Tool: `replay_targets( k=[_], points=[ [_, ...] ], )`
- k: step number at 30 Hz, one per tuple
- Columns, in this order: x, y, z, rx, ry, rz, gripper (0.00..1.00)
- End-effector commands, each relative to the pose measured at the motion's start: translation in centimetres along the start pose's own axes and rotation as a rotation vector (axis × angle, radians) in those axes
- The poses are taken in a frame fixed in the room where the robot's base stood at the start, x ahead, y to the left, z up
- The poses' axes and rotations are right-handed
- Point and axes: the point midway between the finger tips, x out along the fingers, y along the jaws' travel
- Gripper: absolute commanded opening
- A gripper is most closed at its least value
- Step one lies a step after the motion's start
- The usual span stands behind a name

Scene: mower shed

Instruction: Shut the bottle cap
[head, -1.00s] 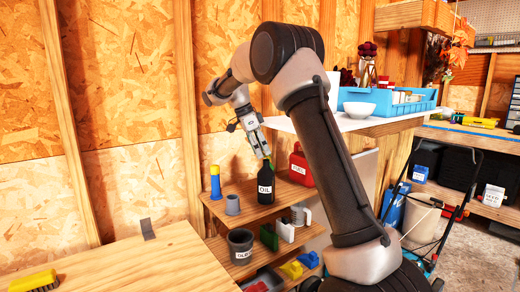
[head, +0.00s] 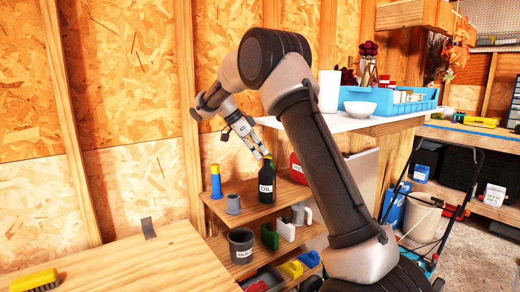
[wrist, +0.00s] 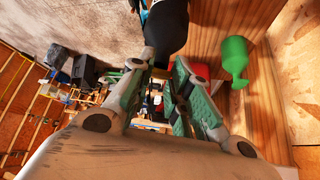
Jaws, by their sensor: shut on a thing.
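The dark bottle labelled OIL (head: 266,187) stands upright on the wooden shelf beside the wall. My gripper (head: 265,155) reaches down at a slant from the upper left, with its fingertips at the bottle's top. In the wrist view the dark bottle (wrist: 167,28) shows beyond and between the fingertips of my gripper (wrist: 163,62). The jaws are shut on the bottle's top end. The fingers hide the cap, so I cannot tell whether they hold cap or neck, or how the cap sits.
Left of the bottle stand a blue tube with a yellow top (head: 216,182) and a grey cup (head: 233,204). A red can (head: 298,168) stands to its right. A dark labelled pot (head: 241,245) and green container (head: 269,236) are lower. The workbench (head: 140,262) has clear room.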

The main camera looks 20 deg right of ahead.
Motion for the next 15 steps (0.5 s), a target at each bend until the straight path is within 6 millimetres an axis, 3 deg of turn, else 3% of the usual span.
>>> replay_targets(
  k=[15],
  points=[
    [1.0, 0.0, 2.0, -0.002, 0.327, 0.002, 0.00]
  ],
)
